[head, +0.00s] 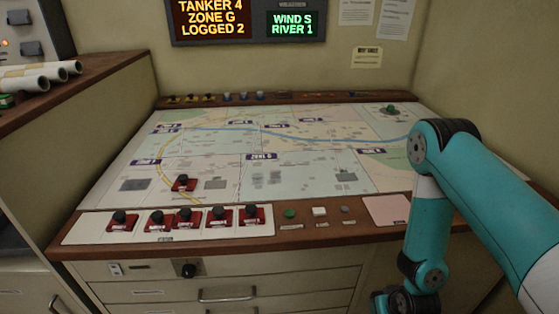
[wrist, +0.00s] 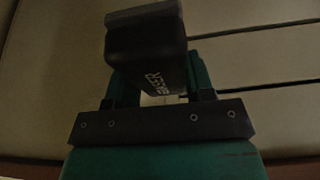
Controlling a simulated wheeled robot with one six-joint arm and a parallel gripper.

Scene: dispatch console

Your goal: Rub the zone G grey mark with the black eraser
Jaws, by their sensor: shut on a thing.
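My gripper (wrist: 152,82) is shut on the black eraser (wrist: 148,42) in the wrist view; white lettering shows on the eraser's side. In the head view my arm bends down at the right, and the gripper and eraser are out of that frame, below its edge. The zone G label (head: 261,156) is on the map table (head: 322,200). Small grey-green blotches (head: 268,178) lie just below that label. Other grey patches lie to the left (head: 215,184) and right (head: 344,177). I cannot tell for certain which is the zone G mark.
Several similar blocks (head: 158,221) line the front strip. Drawers (head: 225,280) are below. The map's middle is mostly clear.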

